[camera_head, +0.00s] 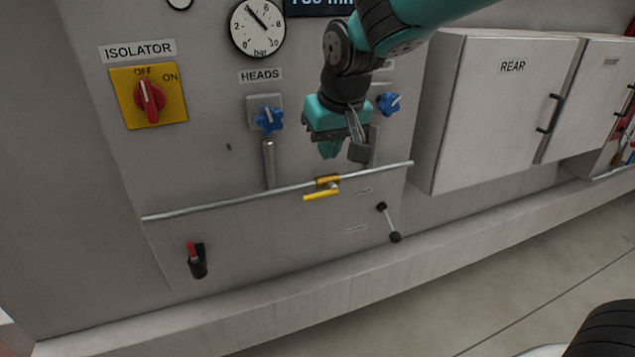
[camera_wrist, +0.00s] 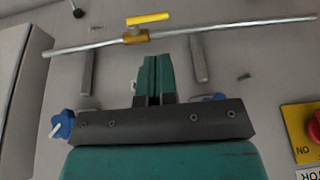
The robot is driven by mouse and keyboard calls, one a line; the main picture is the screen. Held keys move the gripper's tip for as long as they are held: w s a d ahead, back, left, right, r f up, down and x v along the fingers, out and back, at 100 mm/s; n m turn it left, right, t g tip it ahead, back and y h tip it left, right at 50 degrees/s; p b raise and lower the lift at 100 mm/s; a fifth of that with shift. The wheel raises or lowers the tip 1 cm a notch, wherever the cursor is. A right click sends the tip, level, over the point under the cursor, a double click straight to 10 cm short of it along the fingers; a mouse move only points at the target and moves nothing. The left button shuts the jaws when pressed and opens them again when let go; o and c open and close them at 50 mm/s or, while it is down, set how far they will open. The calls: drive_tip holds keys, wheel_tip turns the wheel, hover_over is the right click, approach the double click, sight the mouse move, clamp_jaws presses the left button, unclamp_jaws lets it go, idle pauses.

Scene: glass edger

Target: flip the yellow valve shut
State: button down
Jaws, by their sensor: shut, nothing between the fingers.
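The yellow valve (camera_head: 328,182) sits on a thin grey pipe that runs across the lower panel. Its yellow lever (camera_head: 318,196) lies roughly parallel to the pipe, pointing left and set a little off it. In the wrist view the valve body (camera_wrist: 136,38) is on the pipe near the top, with the lever (camera_wrist: 149,18) pointing right. My gripper (camera_head: 329,153) is shut and empty, above the valve in the head view and apart from it. In the wrist view the closed teal fingers (camera_wrist: 156,62) point towards the pipe, just right of the valve.
Blue star knobs (camera_head: 269,119) flank my gripper on the panel. A red isolator switch (camera_head: 150,100) on a yellow plate is at the left. A red-tipped black lever (camera_head: 196,260) and a black-ended handle (camera_head: 389,222) are below the pipe. A grey cabinet (camera_head: 490,110) juts out at the right.

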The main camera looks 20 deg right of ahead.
sight(317, 194)
drive_tip(key=w, duration=0.2)
drive_tip(key=shift+w+d+m+h, duration=0.25)
drive_tip(key=shift+w+m+h, duration=0.05)
drive_tip(key=shift+w, duration=0.05)
drive_tip(key=p+x, duration=0.2)
drive_tip(key=x, duration=0.5)
drive_tip(key=p+x, duration=0.3)
drive_tip(key=x, duration=0.4)
drive_tip(key=shift+s, duration=0.25)
drive_tip(key=shift+f, duration=0.1)
